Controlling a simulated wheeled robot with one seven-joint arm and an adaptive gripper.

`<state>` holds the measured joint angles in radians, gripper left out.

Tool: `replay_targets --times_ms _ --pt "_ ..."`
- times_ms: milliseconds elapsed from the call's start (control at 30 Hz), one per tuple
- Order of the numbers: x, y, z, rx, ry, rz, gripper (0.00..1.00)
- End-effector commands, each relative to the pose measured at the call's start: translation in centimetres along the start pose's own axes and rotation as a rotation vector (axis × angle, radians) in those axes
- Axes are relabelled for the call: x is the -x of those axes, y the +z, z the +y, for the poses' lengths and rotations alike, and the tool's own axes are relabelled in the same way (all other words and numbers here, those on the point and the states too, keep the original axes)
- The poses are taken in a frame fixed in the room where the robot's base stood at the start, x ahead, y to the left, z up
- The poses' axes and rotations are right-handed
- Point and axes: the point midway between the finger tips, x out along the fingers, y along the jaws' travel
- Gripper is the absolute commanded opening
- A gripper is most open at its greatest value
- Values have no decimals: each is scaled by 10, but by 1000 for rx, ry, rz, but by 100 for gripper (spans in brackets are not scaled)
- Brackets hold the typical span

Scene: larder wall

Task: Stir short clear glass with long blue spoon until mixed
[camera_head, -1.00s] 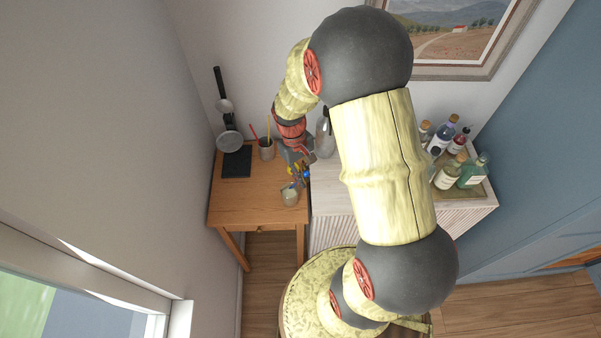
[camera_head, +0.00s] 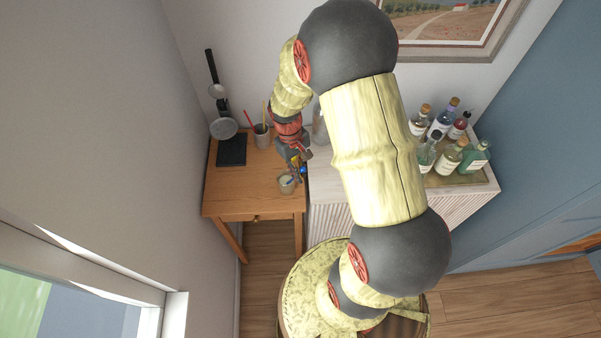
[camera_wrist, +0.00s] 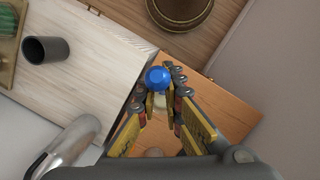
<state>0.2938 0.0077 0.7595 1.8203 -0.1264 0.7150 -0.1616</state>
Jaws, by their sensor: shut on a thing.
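The short clear glass (camera_head: 286,187) stands near the right front of the wooden table, with pale contents. My gripper (camera_head: 299,171) is just above it, to its upper right in the head view. In the wrist view, my gripper (camera_wrist: 158,90) is shut on the long blue spoon (camera_wrist: 157,77), whose rounded blue end faces the camera. The blue of the spoon also shows beside the fingers in the head view (camera_head: 303,170). The spoon's lower end is hard to see, so I cannot tell whether it touches the contents.
A holder (camera_head: 262,140) with red and yellow sticks and a black mat (camera_head: 232,150) are at the table's back. Several bottles (camera_head: 448,158) stand on the pale cabinet (camera_head: 335,182) to the right. A dark cup (camera_wrist: 45,50) and a shiny metal vessel (camera_wrist: 75,145) show in the wrist view.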

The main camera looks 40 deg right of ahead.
Motion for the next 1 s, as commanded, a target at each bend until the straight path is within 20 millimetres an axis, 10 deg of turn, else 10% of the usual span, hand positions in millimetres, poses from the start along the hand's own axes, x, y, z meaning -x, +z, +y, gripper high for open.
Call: replay_targets --times_ms 1000 --pt "-40 -26 -1 0 0 0 0"
